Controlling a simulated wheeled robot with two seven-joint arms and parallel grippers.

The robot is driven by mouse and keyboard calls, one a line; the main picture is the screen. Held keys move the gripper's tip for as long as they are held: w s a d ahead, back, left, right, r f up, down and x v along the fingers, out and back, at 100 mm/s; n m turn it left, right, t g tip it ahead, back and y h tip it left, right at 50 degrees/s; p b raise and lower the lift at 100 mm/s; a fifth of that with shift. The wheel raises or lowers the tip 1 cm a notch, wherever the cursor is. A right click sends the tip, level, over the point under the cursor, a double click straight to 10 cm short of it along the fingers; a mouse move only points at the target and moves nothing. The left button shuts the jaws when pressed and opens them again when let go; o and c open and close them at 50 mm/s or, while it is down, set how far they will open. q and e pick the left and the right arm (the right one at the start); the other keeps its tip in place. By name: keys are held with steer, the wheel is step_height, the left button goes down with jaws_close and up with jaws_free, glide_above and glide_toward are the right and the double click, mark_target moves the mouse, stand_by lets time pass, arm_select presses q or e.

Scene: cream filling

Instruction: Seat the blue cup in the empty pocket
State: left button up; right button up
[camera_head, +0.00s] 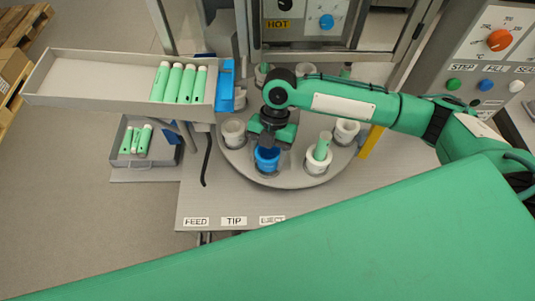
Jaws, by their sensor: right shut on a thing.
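The blue cup (267,159) is at the front of the round grey turntable (236,160). My right gripper (268,143) points down over it and is shut on its upper part. The cup looks upright and sits at or just above a pocket at the disc's front; the gripper and the cup's own body hide the pocket, so I cannot tell whether it is fully seated. White cups stand in other pockets, such as the left one (234,131) and the right one (347,130). My left gripper does not show.
A white cup holding a green tube (322,147) stands right of the blue cup. A grey feed tray (88,86) with several green tubes is at left, with a blue end piece (225,86). A lower bin (124,153) holds more tubes. A yellow post (371,142) stands right of the disc.

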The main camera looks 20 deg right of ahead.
steer(key=shift+f, duration=0.2)
steer(key=shift+f+b, duration=0.35)
steer(key=shift+f, duration=0.4)
steer(key=o, duration=1.1)
steer(key=shift+b+v, duration=1.5)
steer(key=shift+v, duration=5.45)
steer(key=shift+f, duration=0.1)
